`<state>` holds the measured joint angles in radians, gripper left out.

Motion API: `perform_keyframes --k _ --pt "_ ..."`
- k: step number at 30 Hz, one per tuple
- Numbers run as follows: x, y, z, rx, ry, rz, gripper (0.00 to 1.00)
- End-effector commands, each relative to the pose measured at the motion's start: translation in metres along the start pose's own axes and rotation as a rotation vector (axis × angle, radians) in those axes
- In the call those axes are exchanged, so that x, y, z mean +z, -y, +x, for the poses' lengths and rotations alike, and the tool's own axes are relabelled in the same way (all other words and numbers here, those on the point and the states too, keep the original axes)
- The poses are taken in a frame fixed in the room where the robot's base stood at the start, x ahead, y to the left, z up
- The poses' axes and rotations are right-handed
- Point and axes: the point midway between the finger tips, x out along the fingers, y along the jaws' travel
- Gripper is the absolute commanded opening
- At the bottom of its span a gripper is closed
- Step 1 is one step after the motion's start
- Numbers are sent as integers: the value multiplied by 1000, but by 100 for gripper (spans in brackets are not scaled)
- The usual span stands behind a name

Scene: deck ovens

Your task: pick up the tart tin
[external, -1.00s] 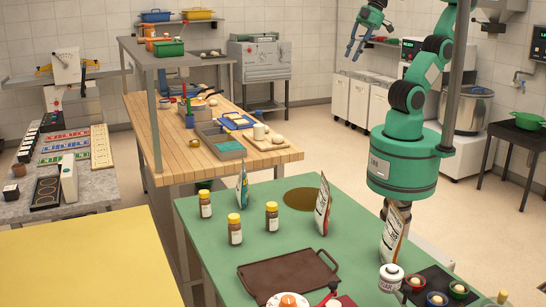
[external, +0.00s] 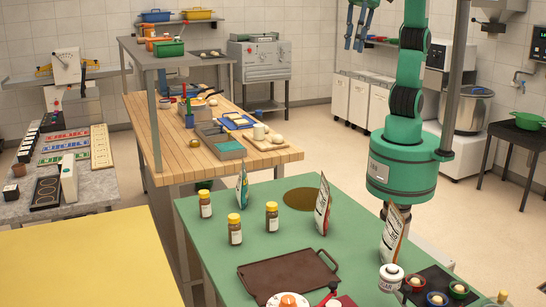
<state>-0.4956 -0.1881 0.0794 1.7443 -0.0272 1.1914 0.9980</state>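I cannot pick out a tart tin with certainty. A small brass-coloured round item (external: 194,143) sits on the wooden worktable (external: 166,164), too small to name surely. My gripper (external: 355,42) hangs at the top edge of the external view with its blue fingers pointing down. The fingers look apart, with nothing visible between them. It is high up and well clear of the tabletops. The upper part of my arm is cut off by the frame.
A green table (external: 262,247) in front holds jars, upright bags, a brown tray (external: 288,278) and small bowls. Boards and boxes crowd the wooden worktable. A grey counter (external: 90,190) stands left, a yellow surface (external: 85,262) front left. The floor behind the green table is open.

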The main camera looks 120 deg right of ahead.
Motion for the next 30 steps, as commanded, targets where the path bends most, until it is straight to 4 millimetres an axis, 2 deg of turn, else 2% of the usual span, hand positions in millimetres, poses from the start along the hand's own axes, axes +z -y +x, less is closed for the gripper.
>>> perform_keyframes --k 1,8,15,18,24,30 --pt "6 21 8 5 12 16 24" --pt "36 105 33 28 50 132 24" --pt "88 188 66 61 79 251 24" --pt "112 218 79 76 87 298 24" --pt "149 255 98 98 94 363 24" --pt "176 278 110 111 97 403 24"
